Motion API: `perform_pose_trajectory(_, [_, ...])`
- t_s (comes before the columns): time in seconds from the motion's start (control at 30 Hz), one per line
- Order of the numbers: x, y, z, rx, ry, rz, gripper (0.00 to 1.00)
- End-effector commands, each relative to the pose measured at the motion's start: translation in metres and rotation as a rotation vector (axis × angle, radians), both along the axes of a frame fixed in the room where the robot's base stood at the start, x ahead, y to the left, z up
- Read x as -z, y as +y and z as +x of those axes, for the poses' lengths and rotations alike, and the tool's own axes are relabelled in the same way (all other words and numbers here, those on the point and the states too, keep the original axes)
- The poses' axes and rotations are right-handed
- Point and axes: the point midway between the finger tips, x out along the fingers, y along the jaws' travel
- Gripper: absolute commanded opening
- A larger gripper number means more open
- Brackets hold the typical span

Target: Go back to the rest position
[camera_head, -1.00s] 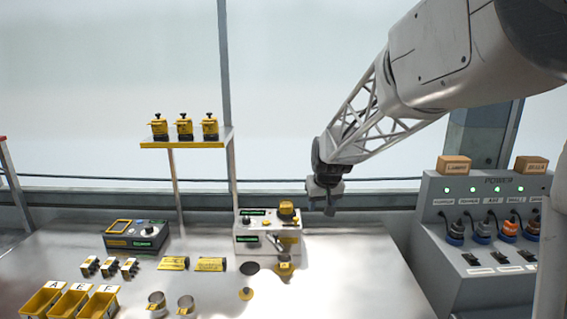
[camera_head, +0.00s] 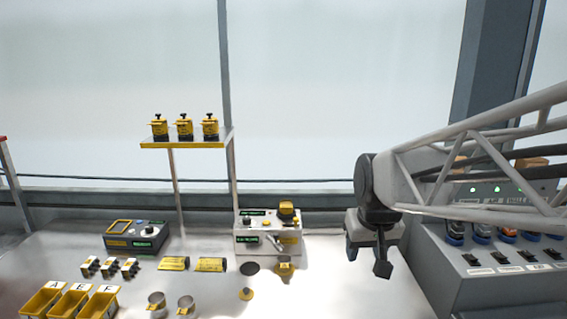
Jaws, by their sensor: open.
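My gripper (camera_head: 368,262) hangs at the right of the bench, pointing down and open, with nothing seen between its fingers. It is apart from the white control box (camera_head: 267,247) to its left. My arm reaches in from the right edge and covers part of the power panel (camera_head: 480,268).
A shelf (camera_head: 185,143) with several yellow-and-black devices stands at the back. A dark console (camera_head: 135,235), yellow bins (camera_head: 72,302), metal cups (camera_head: 156,305) and yellow cylinders (camera_head: 173,264) are on the left bench.

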Motion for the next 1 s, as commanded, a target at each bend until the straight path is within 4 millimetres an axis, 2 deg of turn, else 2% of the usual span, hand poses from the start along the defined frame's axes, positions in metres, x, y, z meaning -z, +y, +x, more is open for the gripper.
perform_pose_trajectory(0.1, [0.002, -0.005, -0.032, 0.015, 0.005, -0.002, 0.48])
perform_pose_trajectory(0.4, [0.016, -0.015, -0.107, 0.054, 0.026, -0.008, 0.48])
perform_pose_trajectory(0.6, [0.027, -0.020, -0.147, 0.078, 0.038, -0.010, 0.48])
perform_pose_trajectory(0.8, [0.034, -0.021, -0.166, 0.089, 0.045, -0.012, 0.48])
perform_pose_trajectory(1.0, [0.036, -0.022, -0.170, 0.090, 0.046, -0.012, 0.48])
